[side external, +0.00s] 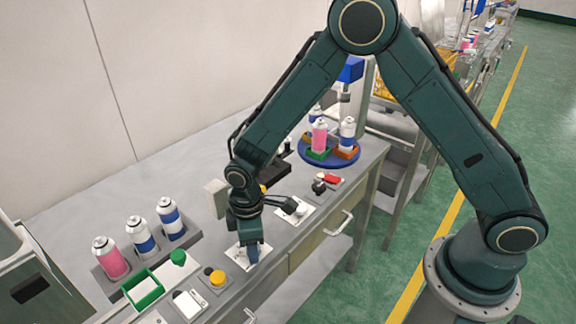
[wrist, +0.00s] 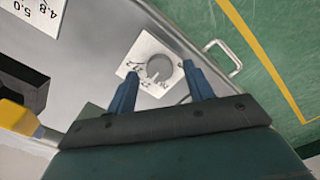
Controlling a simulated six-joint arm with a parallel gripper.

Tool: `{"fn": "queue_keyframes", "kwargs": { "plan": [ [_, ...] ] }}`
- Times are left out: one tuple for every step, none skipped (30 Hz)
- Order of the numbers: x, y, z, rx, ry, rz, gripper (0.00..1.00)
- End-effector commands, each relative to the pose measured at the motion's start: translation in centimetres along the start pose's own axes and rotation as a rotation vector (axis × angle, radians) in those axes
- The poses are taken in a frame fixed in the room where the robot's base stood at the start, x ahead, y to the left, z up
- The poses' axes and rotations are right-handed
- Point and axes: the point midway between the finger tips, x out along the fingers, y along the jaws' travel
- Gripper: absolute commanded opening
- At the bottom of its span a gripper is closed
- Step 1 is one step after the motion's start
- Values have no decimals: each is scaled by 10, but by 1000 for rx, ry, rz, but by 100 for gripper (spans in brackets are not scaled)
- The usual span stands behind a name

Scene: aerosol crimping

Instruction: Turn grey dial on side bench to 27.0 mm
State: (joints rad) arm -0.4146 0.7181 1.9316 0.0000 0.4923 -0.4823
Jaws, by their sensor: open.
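The grey dial (wrist: 159,68) is a round knob on a white plate (wrist: 135,57) with printed scale marks, on the grey side bench. The plate's small numbers are too blurred to read, so I cannot tell the setting. My gripper (wrist: 160,70) is open, with its blue fingertips on the left and right of the dial in the wrist view. I cannot tell whether they touch it. In the side view, my gripper (side external: 249,257) points down at a white plate (side external: 234,253) near the bench's front edge and hides the dial.
A second white plate with a pale knob (side external: 298,208) lies to the right. A yellow button (side external: 217,278) and a green tray (side external: 143,290) are to the left. Several cans (side external: 170,218) stand in a rack behind. A blue turntable (side external: 317,157) holds more cans. A drawer handle (side external: 340,224) sticks out in front.

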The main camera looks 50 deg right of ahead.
Motion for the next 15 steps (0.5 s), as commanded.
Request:
{"fn": "queue_keyframes", "kwargs": {
  "plan": [
    [-5,0,-1,0,3,1,52],
    [-8,0,-1,0,3,2,52],
    [-12,0,0,0,2,1,52],
    [-15,0,0,0,3,1,52],
    [-19,0,-1,0,4,2,52],
    [-24,0,-1,0,4,2,52],
    [-28,0,-1,0,4,2,52],
    [-33,0,-1,0,5,2,52],
    [-40,0,-1,0,5,2,52],
    [-44,0,-1,0,5,2,52],
    [-49,0,-1,0,5,3,52],
    [-56,0,-1,0,5,3,52],
    [-61,1,-1,0,5,3,52],
    [-67,0,-1,0,5,3,52],
    [-73,0,-1,0,5,3,52]
  ]
}}
